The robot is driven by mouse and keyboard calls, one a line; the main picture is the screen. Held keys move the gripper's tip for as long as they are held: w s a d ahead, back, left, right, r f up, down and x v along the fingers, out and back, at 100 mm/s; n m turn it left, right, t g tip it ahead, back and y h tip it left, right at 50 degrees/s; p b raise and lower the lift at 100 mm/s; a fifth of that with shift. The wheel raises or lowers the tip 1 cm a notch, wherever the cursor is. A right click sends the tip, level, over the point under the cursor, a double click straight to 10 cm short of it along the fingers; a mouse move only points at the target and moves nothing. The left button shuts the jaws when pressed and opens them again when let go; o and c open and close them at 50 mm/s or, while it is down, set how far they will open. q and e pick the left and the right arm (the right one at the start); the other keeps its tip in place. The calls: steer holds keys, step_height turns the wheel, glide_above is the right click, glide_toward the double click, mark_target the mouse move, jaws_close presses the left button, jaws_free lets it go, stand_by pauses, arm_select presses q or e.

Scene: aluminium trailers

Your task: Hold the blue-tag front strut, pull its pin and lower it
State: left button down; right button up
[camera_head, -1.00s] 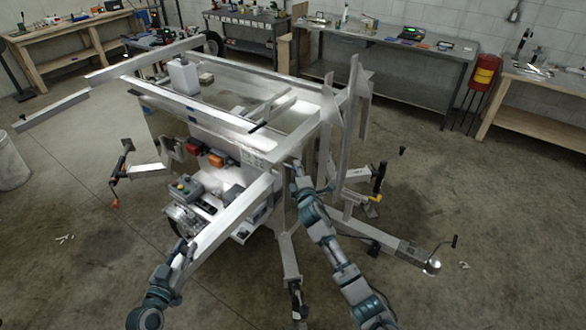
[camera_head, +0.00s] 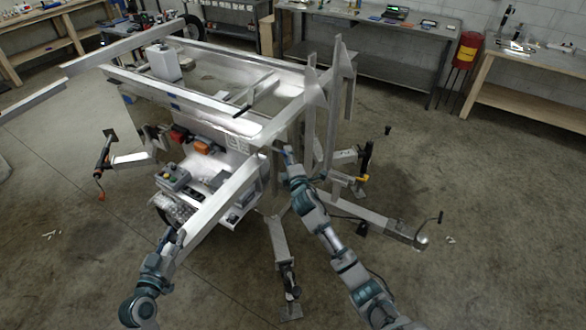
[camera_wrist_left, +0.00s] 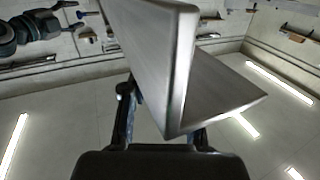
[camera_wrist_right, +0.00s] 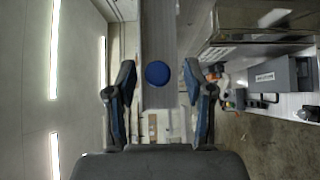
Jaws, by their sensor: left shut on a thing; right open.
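The front strut (camera_head: 217,211) is a long aluminium angle profile, running slantwise from the trailer frame's near corner down to the left. My left gripper (camera_head: 177,240) is shut on its lower left end. In the left wrist view the strut (camera_wrist_left: 150,55) rises between the fingers (camera_wrist_left: 162,132). My right gripper (camera_head: 283,153) is at the strut's upper end by the frame corner. In the right wrist view it (camera_wrist_right: 157,95) is open, with a round blue disc (camera_wrist_right: 157,73) on an aluminium member between its fingers. I cannot tell whether the disc is tag or pin head.
The trailer frame (camera_head: 205,102) stands behind the strut, with a white container (camera_head: 163,63) on it. A jack leg (camera_head: 281,250) and a hitch arm (camera_head: 385,226) stick out near my right arm.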

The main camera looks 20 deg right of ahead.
steer(key=s+a, duration=0.1)
steer(key=s, duration=0.9)
steer(key=shift+s+a, duration=0.15)
steer(key=shift+a, duration=0.05)
steer(key=shift+f, duration=0.15)
